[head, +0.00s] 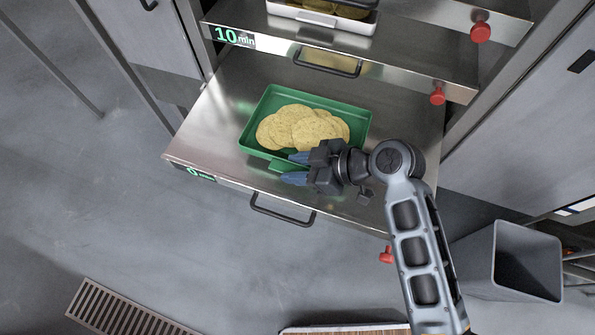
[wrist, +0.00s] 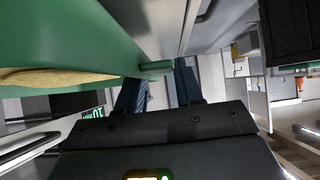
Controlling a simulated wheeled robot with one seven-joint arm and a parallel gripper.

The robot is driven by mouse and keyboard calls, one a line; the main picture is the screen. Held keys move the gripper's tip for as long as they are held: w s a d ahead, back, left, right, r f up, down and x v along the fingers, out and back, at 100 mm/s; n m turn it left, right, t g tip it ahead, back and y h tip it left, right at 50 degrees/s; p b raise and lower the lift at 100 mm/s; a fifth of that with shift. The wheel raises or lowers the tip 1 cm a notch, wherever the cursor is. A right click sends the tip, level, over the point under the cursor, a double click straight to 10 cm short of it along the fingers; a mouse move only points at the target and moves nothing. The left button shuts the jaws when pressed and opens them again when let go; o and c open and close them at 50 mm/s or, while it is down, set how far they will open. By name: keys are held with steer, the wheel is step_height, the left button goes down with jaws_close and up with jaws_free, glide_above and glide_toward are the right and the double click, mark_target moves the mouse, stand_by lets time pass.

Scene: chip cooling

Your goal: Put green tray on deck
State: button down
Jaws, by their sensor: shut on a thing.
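The green tray (head: 357,122) holds several round, yellowish chips (head: 300,128). It is over the lowest pulled-out metal deck (head: 212,125); I cannot tell whether its base touches the deck. My gripper (head: 294,169) reaches in from the right, its blue fingers at the tray's front edge, shut on a small green handle there. In the wrist view the tray's green side (wrist: 75,35) fills the upper left, and its handle stub (wrist: 156,68) lies between the fingers. The fingers partly hide the handle.
Above is another deck labelled "10 min" (head: 234,37), and a white tray (head: 320,20) stands higher up. Red knobs (head: 480,32) line the right side. The lowest deck has a black front handle (head: 282,210). A grey bin (head: 513,262) stands at lower right.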

steer(key=shift+f, duration=1.55)
steer(key=c, duration=0.7)
jaws_free()
steer(key=shift+c, duration=0.2)
steer(key=v, duration=1.2)
steer(key=shift+s, duration=0.1)
